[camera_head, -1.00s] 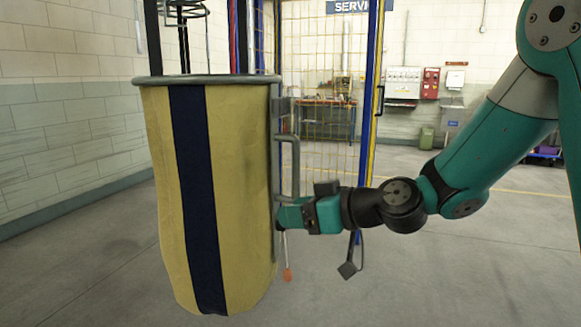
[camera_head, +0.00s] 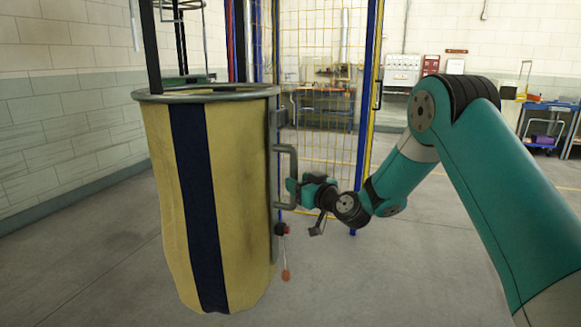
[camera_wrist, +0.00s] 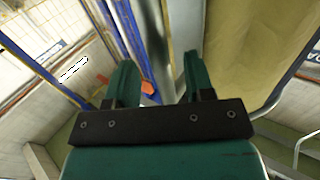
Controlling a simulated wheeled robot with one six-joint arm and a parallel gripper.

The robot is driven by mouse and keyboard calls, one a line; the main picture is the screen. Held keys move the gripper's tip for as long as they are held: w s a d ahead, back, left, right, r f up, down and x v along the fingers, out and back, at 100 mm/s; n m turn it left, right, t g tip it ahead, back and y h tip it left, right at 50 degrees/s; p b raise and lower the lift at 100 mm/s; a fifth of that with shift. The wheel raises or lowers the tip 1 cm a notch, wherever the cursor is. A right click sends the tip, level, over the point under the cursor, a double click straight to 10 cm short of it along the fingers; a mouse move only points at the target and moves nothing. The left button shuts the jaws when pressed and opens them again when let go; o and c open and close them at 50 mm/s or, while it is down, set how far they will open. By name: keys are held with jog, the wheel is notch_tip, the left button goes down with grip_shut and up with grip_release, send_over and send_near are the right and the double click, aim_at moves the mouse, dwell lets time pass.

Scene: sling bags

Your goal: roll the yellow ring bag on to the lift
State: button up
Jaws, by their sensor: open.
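The yellow ring bag (camera_head: 235,200) stands upright in the head view, tall, with a dark blue vertical stripe and a grey ring (camera_head: 205,93) round its top. A grey handle (camera_head: 292,165) sticks out from its right side. My gripper (camera_head: 291,190) is open beside the lower part of this handle. In the wrist view, my gripper's two green fingers (camera_wrist: 158,72) are apart, with a grey bar showing between and beyond them. Whether they touch it I cannot tell. The bag's yellow cloth (camera_wrist: 250,60) fills the right. I cannot pick out the lift for certain.
A yellow mesh panel (camera_head: 318,80) with a blue post (camera_head: 368,90) stands behind the bag. A red knob and an orange tag (camera_head: 286,275) hang beside the bag below the handle. A pale block wall (camera_head: 70,110) is at left. Open grey floor lies right.

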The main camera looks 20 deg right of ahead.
jog(key=shift+p+x, duration=0.6)
jog(key=shift+x, duration=1.75)
jog(key=shift+c, duration=0.3)
grip_shut()
